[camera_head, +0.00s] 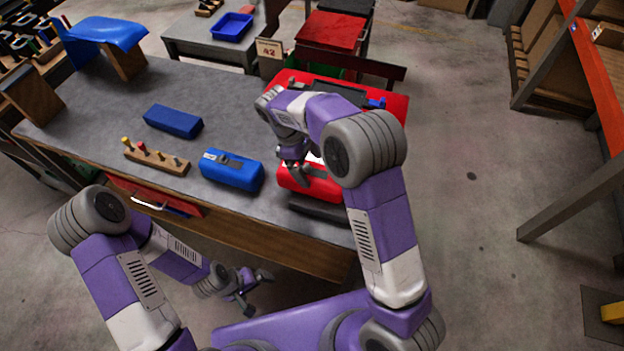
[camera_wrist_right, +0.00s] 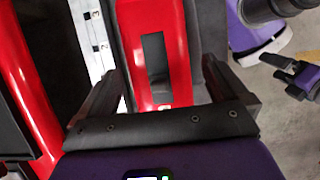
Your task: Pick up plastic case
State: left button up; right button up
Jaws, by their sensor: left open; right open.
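A red plastic case (camera_head: 313,184) with a dark rectangular panel on top lies near the front right part of the grey table. My right gripper (camera_head: 298,176) is over this case, its fingers spread and pointing down. In the right wrist view the red case (camera_wrist_right: 156,50) runs between the two open fingers of my right gripper (camera_wrist_right: 160,85). I cannot tell whether the fingers touch it. My arm hides part of the case in the head view. My left gripper (camera_head: 250,290) is open and empty, low in front of the table.
Two blue cases (camera_head: 232,170) (camera_head: 173,121) and a wooden block with pegs (camera_head: 156,158) are on the grey table (camera_head: 95,110) to the left. A red tray or board (camera_head: 392,104) is behind my right arm. An orange-edged rack (camera_head: 590,80) stands at the right.

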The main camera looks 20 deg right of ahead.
aim_at(313, 172)
jog(key=x, duration=0.3)
jog(key=b+x, duration=0.1)
jog(key=x, duration=0.1)
jog(key=shift+w+f, duration=0.2)
jog(key=shift+f, duration=0.2)
jog(key=c, duration=1.7)
